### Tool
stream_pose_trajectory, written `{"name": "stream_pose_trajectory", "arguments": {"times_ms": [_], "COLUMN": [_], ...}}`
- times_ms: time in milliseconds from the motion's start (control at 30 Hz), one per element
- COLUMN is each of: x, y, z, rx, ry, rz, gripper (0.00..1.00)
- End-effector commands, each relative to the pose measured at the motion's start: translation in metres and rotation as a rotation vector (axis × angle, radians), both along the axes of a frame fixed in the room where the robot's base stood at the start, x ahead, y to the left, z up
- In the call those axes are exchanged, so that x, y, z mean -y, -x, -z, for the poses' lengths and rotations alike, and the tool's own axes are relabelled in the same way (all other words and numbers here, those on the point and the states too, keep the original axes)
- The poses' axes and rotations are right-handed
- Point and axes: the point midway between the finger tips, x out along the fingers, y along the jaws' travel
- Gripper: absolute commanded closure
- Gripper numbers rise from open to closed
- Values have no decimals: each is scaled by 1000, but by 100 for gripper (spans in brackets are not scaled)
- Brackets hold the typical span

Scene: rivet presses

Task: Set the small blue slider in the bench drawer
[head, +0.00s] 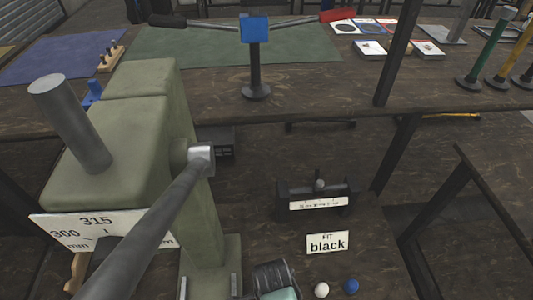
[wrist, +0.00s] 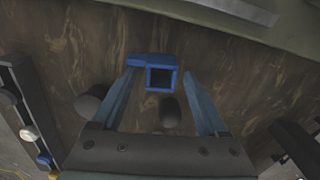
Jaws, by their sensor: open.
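The small blue slider (wrist: 161,62) shows in the wrist view as a blue block with a square hollow and a flat arm to its left, over the brown wood bench. My gripper (wrist: 160,73) is open, and its two blue-grey fingers stand on either side of the slider with a gap at each side. I cannot tell whether the slider touches the bench. In the head view, a small blue piece (head: 92,92) stands behind the green press; I cannot tell what it is. No open bench drawer can be made out.
The green press (head: 150,85) with its long lever (head: 165,215) fills the left of the head view. A dark labelled holder (head: 318,200), a "black" card (head: 327,243), and white (head: 321,290) and blue (head: 351,286) knobs are nearby.

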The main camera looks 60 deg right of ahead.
Motion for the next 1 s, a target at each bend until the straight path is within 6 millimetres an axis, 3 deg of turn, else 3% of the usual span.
{"name": "stream_pose_trajectory", "arguments": {"times_ms": [67, 467, 800, 1000], "x": [0, 0, 0, 0], "y": [0, 0, 0, 0], "z": [-1, -1, -4, -35], "rx": [0, 0, 1, 2], "ry": [0, 0, 1, 2], "rz": [0, 0, 0, 0], "gripper": [26, 98, 100, 100]}}
